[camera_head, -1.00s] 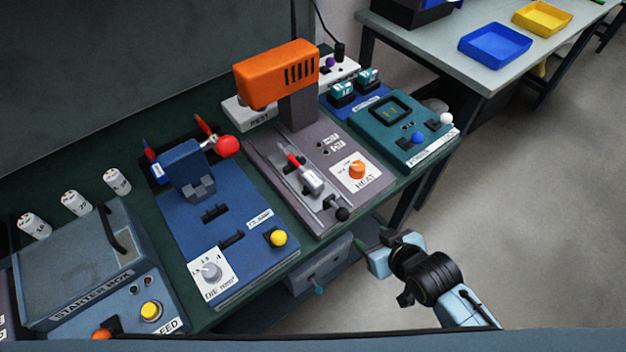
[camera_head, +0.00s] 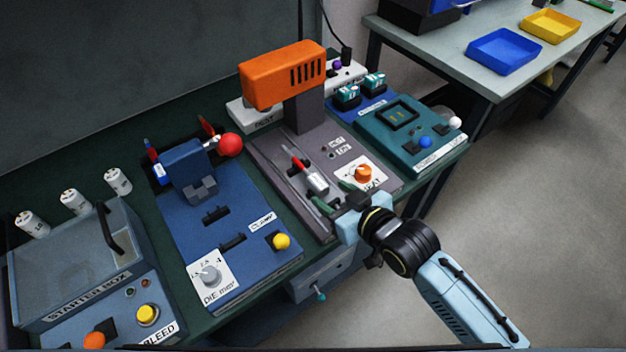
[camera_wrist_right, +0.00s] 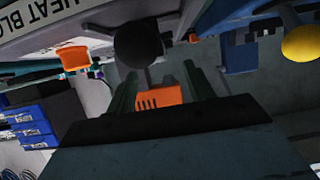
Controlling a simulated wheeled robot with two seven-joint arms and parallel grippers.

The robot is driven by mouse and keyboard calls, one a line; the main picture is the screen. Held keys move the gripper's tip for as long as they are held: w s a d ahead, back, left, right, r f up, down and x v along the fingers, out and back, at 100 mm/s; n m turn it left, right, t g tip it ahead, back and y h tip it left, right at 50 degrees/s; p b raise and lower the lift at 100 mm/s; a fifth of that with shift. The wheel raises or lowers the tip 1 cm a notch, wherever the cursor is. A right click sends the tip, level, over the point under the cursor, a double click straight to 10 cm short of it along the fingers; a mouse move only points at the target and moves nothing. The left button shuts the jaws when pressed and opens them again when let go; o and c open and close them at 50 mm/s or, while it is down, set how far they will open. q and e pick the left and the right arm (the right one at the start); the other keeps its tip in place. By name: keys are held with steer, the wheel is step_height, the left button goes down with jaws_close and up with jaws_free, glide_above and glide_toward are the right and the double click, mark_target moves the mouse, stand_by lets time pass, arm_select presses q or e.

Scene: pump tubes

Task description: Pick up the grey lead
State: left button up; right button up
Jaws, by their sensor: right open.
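I cannot pick out a grey lead with certainty. A thin dark lead (camera_head: 332,28) hangs down to the white socket strip (camera_head: 347,70) behind the orange-headed machine. A grey piece with a red end (camera_head: 312,179) lies on the heat station (camera_head: 285,178). My right gripper (camera_head: 334,197) is open at the station's front edge, beside the orange heat knob (camera_head: 363,174). In the right wrist view, a black ball knob (camera_wrist_right: 139,43) shows just beyond the two green fingers (camera_wrist_right: 160,88). My left gripper is not in view.
The orange head (camera_head: 283,75) overhangs the back of the station. The blue clamp machine (camera_head: 226,225) with a red ball (camera_head: 230,145) stands at left, the teal unit (camera_head: 415,135) at right. Open floor (camera_head: 530,210) lies right of the bench.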

mark_target(317, 181)
steer(key=shift+w+r+b+x, duration=0.15)
steer(key=shift+b+x, duration=0.15)
steer(key=shift+x, duration=1.45)
steer(key=shift+w+r+b+x, duration=0.1)
steer(key=shift+b+x, duration=0.15)
steer(key=shift+x, duration=1.55)
steer(key=shift+d, duration=0.1)
steer(key=shift+c, duration=0.2)
steer(key=c, duration=1)
steer(key=shift+r, duration=0.1)
steer(key=shift+c, duration=0.2)
